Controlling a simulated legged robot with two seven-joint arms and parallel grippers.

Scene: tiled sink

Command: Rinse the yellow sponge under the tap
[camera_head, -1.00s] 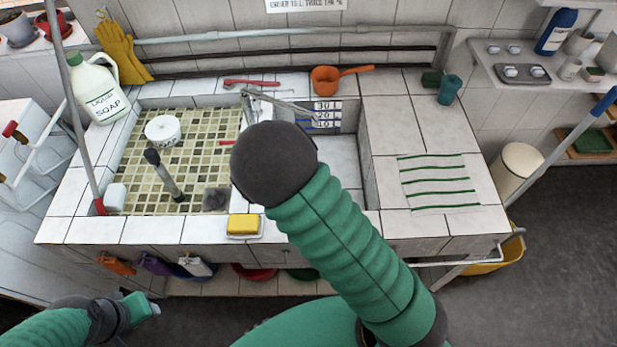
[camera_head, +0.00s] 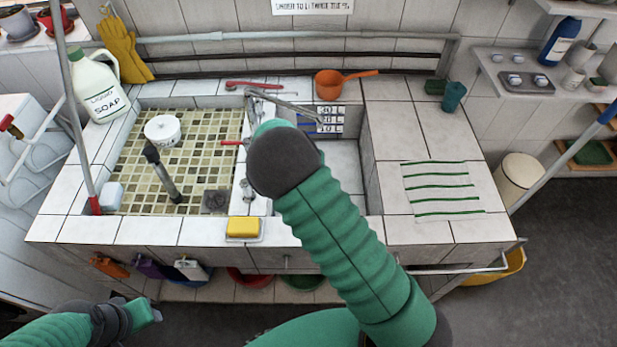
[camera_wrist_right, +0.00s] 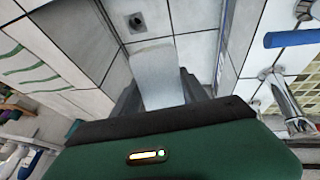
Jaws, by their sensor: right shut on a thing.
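The yellow sponge (camera_head: 243,226) lies on a small white dish (camera_head: 244,239) on the front ledge of the sink. The metal tap (camera_head: 285,103) stands at the back between the basins, its spout reaching over the right basin. No water stream is visible. My right gripper (camera_wrist_right: 157,78) is over the right basin, shut on a pale grey flat block (camera_wrist_right: 156,68) that I cannot identify; my own wrist hides it in the head view. The drain hole (camera_wrist_right: 136,21) shows beyond. My left gripper (camera_head: 150,310) is low at the left, in front of the sink, its fingers unclear.
A red lever (camera_head: 234,142) shows left of my right wrist, and a blue handle (camera_wrist_right: 295,38) is close by in the wrist view. The striped right counter (camera_head: 440,187) is clear.

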